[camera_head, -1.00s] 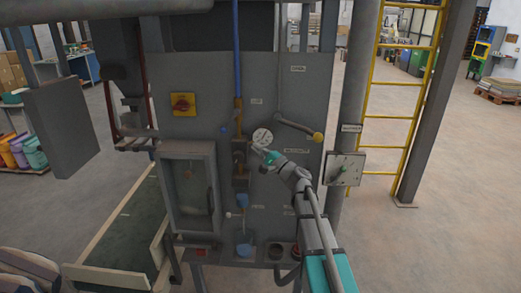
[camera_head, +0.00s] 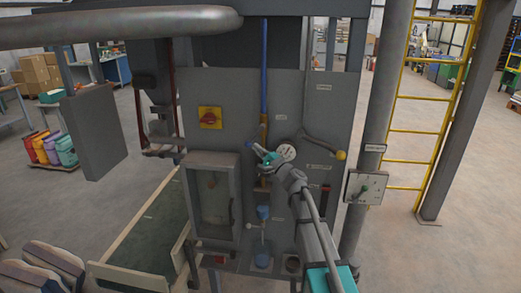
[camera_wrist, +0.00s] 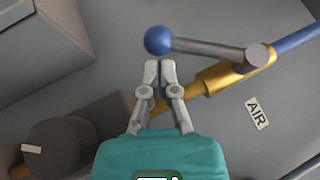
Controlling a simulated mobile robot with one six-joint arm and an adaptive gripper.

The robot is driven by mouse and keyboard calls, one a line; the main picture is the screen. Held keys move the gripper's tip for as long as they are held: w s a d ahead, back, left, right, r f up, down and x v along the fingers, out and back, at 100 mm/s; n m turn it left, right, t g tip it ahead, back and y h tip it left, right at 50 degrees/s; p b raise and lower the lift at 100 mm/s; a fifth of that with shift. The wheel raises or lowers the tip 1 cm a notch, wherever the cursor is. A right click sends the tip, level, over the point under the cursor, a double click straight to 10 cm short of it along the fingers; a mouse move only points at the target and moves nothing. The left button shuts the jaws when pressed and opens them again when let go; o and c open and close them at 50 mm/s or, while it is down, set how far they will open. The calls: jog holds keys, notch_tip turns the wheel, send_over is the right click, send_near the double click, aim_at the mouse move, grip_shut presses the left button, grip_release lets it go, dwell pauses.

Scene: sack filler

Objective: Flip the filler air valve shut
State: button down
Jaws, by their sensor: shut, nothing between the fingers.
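The air valve is a brass body (camera_wrist: 222,77) on a blue pipe (camera_wrist: 295,40), with a grey lever (camera_wrist: 205,48) ending in a blue ball (camera_wrist: 158,40). The lever sticks out at an angle to the pipe. In the head view the blue pipe (camera_head: 264,85) runs upright and the ball (camera_head: 249,134) shows left of it. My gripper (camera_wrist: 157,68) is shut and empty, its fingertips just below the ball in the wrist view. I cannot tell if they touch it. In the head view my gripper (camera_head: 254,149) hides part of the valve area.
An "AIR" label (camera_wrist: 257,112) and a dark knob (camera_wrist: 65,147) are near in the wrist view.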

jog(key=shift+w+a+r, duration=0.15)
jog(key=shift+a+r, duration=0.05)
jog(key=shift+a, duration=0.3)
dwell(0.7)
jog(key=shift+w+a+r+p, duration=0.15)
jog(key=shift+a+r+p, duration=0.15)
jog(key=shift+a+p, duration=0.2)
jog(key=shift+w+a+r+p, duration=0.1)
jog(key=shift+a+r+p, duration=0.25)
jog(key=shift+a, duration=0.2)
jog(key=shift+w+a+r+p, duration=0.2)
jog(key=shift+a+r+p, duration=0.45)
jog(key=shift+a, duration=0.1)
jog(key=shift+w+a+r+p, duration=0.15)
jog(key=shift+a+r+p, duration=0.5)
jog(key=shift+r+p, duration=0.3)
jog(key=shift+f, duration=0.1)
jog(key=shift+d+f+b, duration=0.3)
jog(key=shift+f+b, duration=0.2)
jog(key=shift+b, duration=0.05)
jog(key=shift+d+f+b, duration=0.25)
jog(key=shift+f+b, duration=0.2)
jog(key=shift+b, duration=0.05)
jog(key=b, duration=0.8)
send_near(246, 143)
jog(key=d+f, duration=0.3)
jog(key=d, duration=0.4)
jog(key=shift+d+f, duration=0.4)
